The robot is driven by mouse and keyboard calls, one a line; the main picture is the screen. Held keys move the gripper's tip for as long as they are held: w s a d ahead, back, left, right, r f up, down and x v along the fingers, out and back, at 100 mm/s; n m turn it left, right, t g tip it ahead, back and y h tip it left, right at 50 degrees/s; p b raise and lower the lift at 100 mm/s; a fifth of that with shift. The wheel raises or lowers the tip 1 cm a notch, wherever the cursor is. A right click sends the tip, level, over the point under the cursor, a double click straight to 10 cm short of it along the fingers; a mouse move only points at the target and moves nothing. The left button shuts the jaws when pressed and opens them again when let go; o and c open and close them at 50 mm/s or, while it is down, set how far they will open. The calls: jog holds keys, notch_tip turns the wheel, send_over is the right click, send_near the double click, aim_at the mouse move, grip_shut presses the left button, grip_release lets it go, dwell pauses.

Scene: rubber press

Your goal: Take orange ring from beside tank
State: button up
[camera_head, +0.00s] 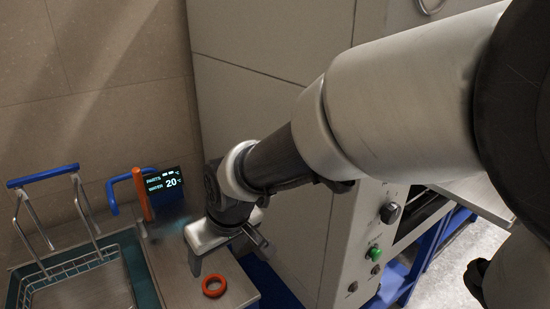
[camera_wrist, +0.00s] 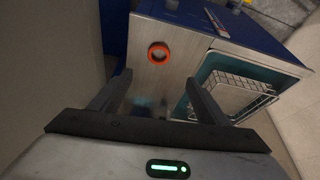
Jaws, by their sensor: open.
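The orange ring (camera_head: 214,286) lies flat on the metal top beside the tank, in the lower middle of the head view. It also shows in the wrist view (camera_wrist: 158,53), ahead of the fingers and between their lines. The tank (camera_head: 139,271) has a teal inner wall and is at the lower left of the head view; in the wrist view its teal edge (camera_wrist: 208,68) is to the right of the ring. My gripper (camera_head: 194,262) is above the metal top near the ring, apart from it. In the wrist view its two fingers (camera_wrist: 158,92) are spread and empty.
A wire basket (camera_head: 75,264) with a blue handle sits in the tank. A display (camera_head: 164,181) reading 20 °C and an orange upright stand behind the tank. A grey press cabinet (camera_head: 270,120) with knobs and a green button stands close on the right.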

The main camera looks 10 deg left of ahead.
aim_at(213, 286)
jog(key=b+x, duration=0.1)
jog(key=x, duration=0.4)
jog(key=b+x, duration=0.2)
jog(key=x, duration=0.3)
jog(key=b+x, duration=0.1)
jog(key=x, duration=0.5)
jog(key=shift+w+d, duration=0.1)
jog(key=shift+d, duration=0.2)
jog(key=c, duration=1.1)
